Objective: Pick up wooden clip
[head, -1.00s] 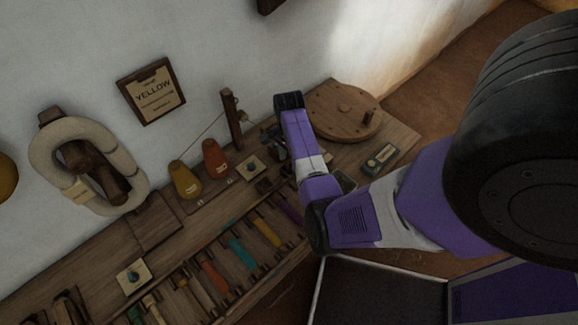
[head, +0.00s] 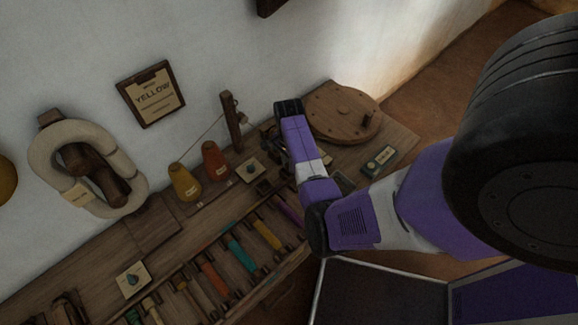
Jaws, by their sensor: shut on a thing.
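My arm reaches over the right part of the wooden bench, and its dark wrist end (head: 289,107) is beside the round wooden disc. My gripper (head: 272,140) is mostly hidden behind the wrist, with only small dark parts showing at its left edge. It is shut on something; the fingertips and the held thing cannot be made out. I cannot pick out the wooden clip clearly; it is small or hidden by my arm.
The bench holds a round wooden disc (head: 343,112), a yellow cone (head: 184,183), an orange-red cone (head: 214,161) and a small upright post (head: 232,122). A rack of coloured bobbins (head: 238,254) runs along the front. A YELLOW sign (head: 151,94) hangs on the wall.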

